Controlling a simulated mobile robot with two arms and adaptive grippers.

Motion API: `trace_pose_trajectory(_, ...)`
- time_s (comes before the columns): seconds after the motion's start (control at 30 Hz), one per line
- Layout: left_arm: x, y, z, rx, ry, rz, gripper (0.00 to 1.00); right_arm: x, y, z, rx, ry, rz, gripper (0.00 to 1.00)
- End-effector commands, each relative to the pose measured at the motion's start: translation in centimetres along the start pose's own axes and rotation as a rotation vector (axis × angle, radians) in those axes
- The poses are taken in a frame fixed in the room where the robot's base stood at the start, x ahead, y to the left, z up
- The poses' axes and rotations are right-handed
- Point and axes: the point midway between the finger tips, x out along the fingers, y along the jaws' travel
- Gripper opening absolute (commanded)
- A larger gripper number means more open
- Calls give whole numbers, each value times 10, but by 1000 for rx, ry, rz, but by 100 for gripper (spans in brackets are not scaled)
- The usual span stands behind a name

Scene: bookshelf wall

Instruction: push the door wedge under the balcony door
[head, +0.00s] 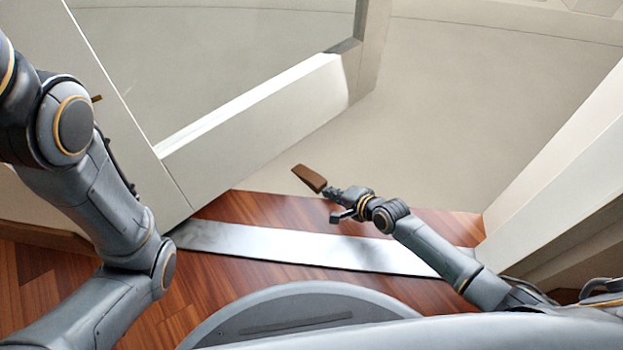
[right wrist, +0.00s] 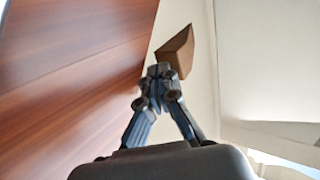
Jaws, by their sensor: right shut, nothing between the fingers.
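The brown door wedge (head: 308,178) lies on the pale floor beyond the threshold. It also shows in the right wrist view (right wrist: 178,52), just past my fingertips. The balcony door (head: 262,112), white-framed with glass, stands open at the upper left; a strip of floor shows between its bottom rail and the wedge in the head view. My right gripper (head: 331,193) is shut and empty, its tips at the near end of the wedge; in the right wrist view (right wrist: 162,72) they look close to or touching it. My left arm shows at the left, but its gripper is out of view.
A metal threshold strip (head: 290,247) crosses the reddish wood floor (head: 255,208) below my right arm. A white door frame (head: 560,165) stands at the right. The pale floor (head: 450,120) beyond the wedge is clear.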

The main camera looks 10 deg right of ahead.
Motion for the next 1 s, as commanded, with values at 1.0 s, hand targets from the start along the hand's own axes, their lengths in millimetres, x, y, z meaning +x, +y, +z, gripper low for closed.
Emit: trace_pose_trajectory(1.0,-13,3,-4,0,0,0,63,52,-35,0,0,1,-2,0)
